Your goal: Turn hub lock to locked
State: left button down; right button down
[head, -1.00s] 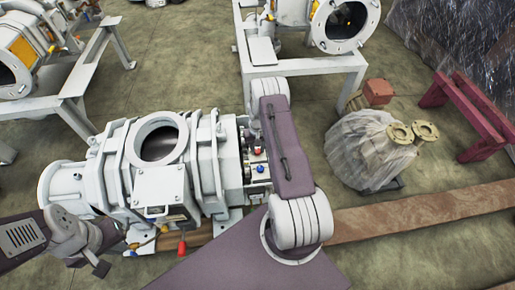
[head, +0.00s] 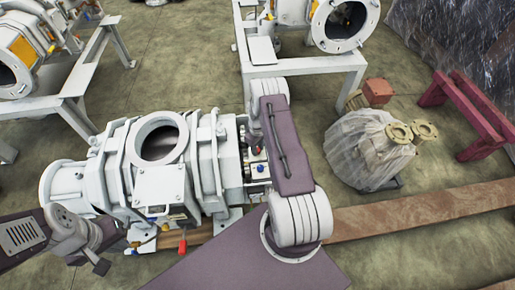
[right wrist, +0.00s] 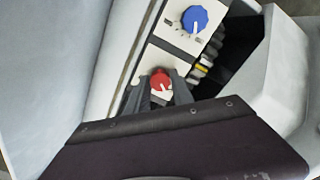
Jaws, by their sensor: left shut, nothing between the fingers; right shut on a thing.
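The control panel (right wrist: 178,48) carries a red knob (right wrist: 161,82) and a blue knob (right wrist: 194,19), each with a white pointer line. The right wrist view shows no readable label telling which is the hub lock. My right gripper (right wrist: 162,90) is shut on the red knob, one dark finger on each side. The red knob's pointer points down and slightly right. My left gripper (head: 88,264) is shut and empty at the lower left, near the pump's front side.
The grey vacuum pump (head: 158,190) with a round top opening fills the middle left. A red-handled lever (head: 182,247) sticks out at its front.

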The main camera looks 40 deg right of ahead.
dwell(0.4)
jog(key=c, duration=1.1)
grip_release()
notch_tip(320, 180, up, 8)
jog(key=p, duration=0.3)
jog(key=shift+r, duration=0.55)
